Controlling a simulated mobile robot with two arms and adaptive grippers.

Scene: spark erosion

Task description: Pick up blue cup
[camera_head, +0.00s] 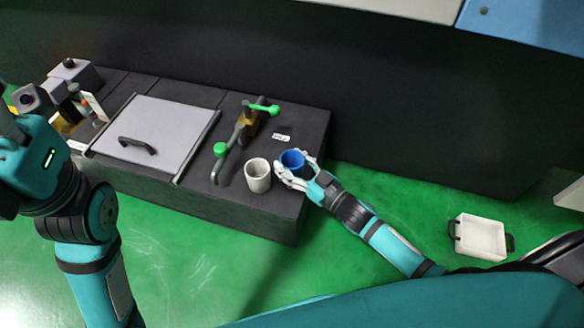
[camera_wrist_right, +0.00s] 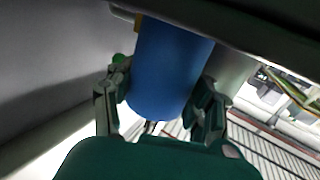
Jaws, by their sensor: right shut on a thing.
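The blue cup (camera_head: 292,160) is at the right end of the dark bench, next to a white cup (camera_head: 258,176). My right gripper (camera_head: 289,172) is shut on the blue cup, with fingers on both sides of it. In the right wrist view the blue cup (camera_wrist_right: 168,70) fills the space between the fingers (camera_wrist_right: 160,105). I cannot tell whether its base touches the bench. My left arm comes in at the left, and its gripper (camera_head: 8,130) is partly cut off by the picture edge; its fingertips are not clear.
The dark bench (camera_head: 265,215) carries a grey lid with a black handle (camera_head: 137,146) and a clamp with green knobs (camera_head: 221,150). Small items stand at its left end. A white tray with black handles (camera_head: 481,237) is on the green floor at the right.

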